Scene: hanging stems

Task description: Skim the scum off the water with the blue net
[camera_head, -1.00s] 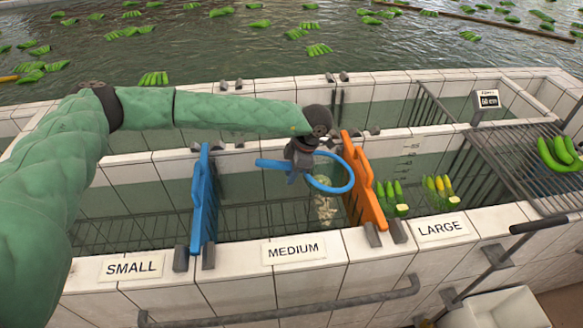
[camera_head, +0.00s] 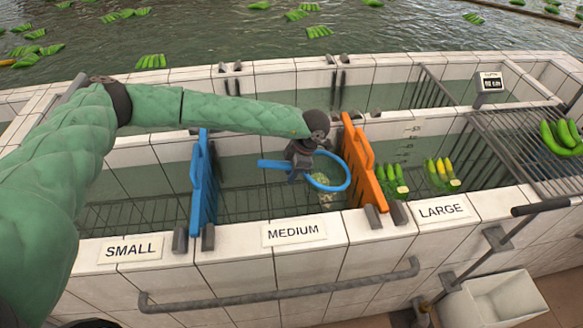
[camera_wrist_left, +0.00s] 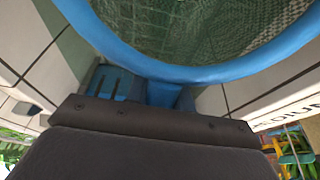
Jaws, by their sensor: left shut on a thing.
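My left gripper (camera_head: 300,158) is shut on the blue net (camera_head: 347,176), whose handle sticks out to the left. The net's hoop hangs in the MEDIUM compartment, between the blue divider (camera_head: 205,185) and the orange divider (camera_head: 365,168). Pale scum (camera_head: 322,179) shows within the hoop outline, with a little more just below it. I cannot tell whether the hoop touches the water. In the left wrist view the blue net rim (camera_wrist_left: 190,72) curves across the top, with mesh and water inside it. My right gripper is out of view.
Two green and yellow banana clusters (camera_head: 441,174) float in the LARGE compartment. A metal rack (camera_head: 510,150) with green bananas (camera_head: 562,136) stands at the right. A tiled front wall (camera_head: 345,265) with a rail (camera_head: 280,298) runs before the tank. Several bunches float in the pool behind.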

